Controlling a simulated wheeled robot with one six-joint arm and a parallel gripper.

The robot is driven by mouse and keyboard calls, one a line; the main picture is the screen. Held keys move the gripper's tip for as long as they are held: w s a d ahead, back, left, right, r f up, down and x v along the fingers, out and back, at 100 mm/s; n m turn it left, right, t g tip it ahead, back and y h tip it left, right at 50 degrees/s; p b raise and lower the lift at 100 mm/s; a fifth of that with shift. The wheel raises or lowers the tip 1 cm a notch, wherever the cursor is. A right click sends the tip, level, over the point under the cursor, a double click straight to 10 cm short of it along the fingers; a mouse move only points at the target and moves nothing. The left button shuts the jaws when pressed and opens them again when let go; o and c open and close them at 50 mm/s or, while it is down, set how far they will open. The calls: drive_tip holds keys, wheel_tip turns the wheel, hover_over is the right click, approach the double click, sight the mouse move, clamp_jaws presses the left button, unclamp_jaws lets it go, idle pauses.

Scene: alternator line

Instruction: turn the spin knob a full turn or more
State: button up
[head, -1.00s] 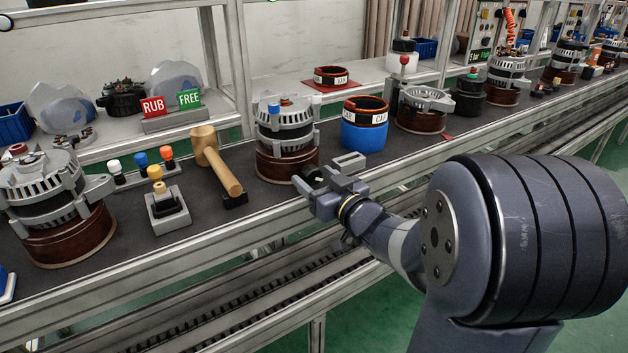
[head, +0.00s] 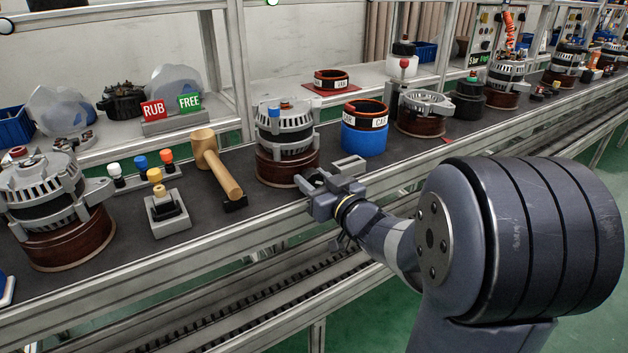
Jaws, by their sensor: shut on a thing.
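The alternator (head: 285,128) stands upright on a round brown base (head: 272,168) near the front of the bench. The spin knob (head: 312,180) is a small dark piece at the base's front right, mostly hidden by my gripper. My gripper (head: 321,181) reaches in from the right with its grey fingers around the dark knob and is shut on it. The knob's turn angle cannot be read.
A wooden mallet (head: 217,168) lies to the left of the alternator. A blue ring stand with a brown coil (head: 364,137) is close behind my gripper on the right. RUB (head: 153,111) and FREE (head: 190,101) signs stand at the back left.

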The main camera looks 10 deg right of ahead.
drive_tip(key=shift+n, duration=0.3)
drive_tip(key=n+b, duration=0.2)
drive_tip(key=n, duration=0.1)
drive_tip(key=shift+f, duration=0.1)
drive_tip(key=shift+n+b, duration=0.9)
drive_tip(key=shift+n, duration=1.1)
drive_tip(key=o, duration=1)
drive_tip(key=shift+c, duration=0.2)
